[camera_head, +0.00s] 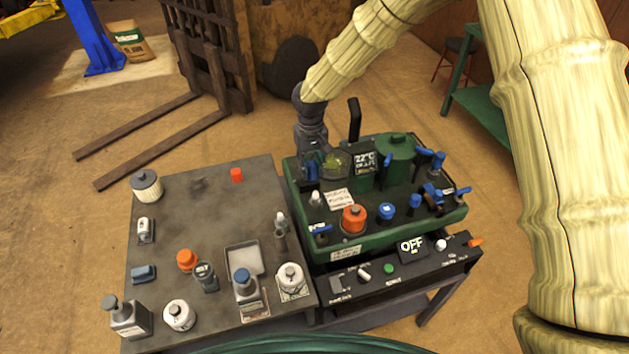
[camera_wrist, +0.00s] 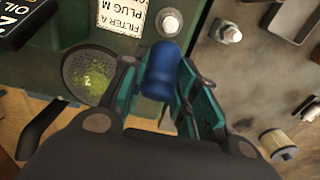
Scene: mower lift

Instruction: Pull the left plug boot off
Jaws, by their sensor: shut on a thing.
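My gripper (camera_head: 312,168) is at the left end of the green mower unit (camera_head: 348,250). In the wrist view, my gripper (camera_wrist: 163,88) is shut on a blue plug boot (camera_wrist: 160,72), held between its green-padded fingers. A white-tipped plug stands bare on the unit's left side (camera_head: 315,198); the wrist view shows it (camera_wrist: 168,20) just beyond the boot, apart from it. The boot in my gripper is partly hidden by the fingers in the head view.
The grey table (camera_head: 215,220) at left holds bottles, filters and a small tray (camera_head: 244,259). An OFF panel (camera_head: 411,247) is in front.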

